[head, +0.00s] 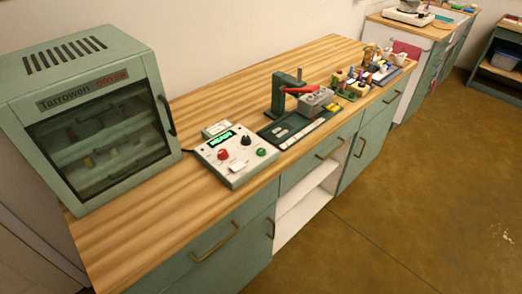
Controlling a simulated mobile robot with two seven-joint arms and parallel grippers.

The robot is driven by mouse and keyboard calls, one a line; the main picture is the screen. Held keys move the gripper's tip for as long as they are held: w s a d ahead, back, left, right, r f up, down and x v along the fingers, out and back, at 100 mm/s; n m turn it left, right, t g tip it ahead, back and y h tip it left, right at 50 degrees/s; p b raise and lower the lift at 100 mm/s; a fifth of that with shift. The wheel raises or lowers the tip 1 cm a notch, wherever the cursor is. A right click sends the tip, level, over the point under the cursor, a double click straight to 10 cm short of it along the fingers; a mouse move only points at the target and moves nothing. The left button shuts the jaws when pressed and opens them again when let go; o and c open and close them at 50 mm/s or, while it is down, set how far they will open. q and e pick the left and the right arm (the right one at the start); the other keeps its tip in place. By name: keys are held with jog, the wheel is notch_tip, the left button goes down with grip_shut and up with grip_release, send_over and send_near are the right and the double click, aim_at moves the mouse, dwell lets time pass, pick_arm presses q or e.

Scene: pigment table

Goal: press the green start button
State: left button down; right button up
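The green start button (262,152) is a small round green knob at the right side of a pale control box (234,172). The box stands on the wooden counter, near its front edge. A red knob (223,155), a black knob (246,140) and a lit green display (221,138) are also on its top face. Nothing covers the green button. Neither of my grippers shows in the head view.
A green glass-fronted cabinet (60,92) stands left of the box. A dark press with a red lever (298,89) stands to the right on a green base. Several small items (352,82) sit farther right. The counter (150,225) in front of the cabinet is bare.

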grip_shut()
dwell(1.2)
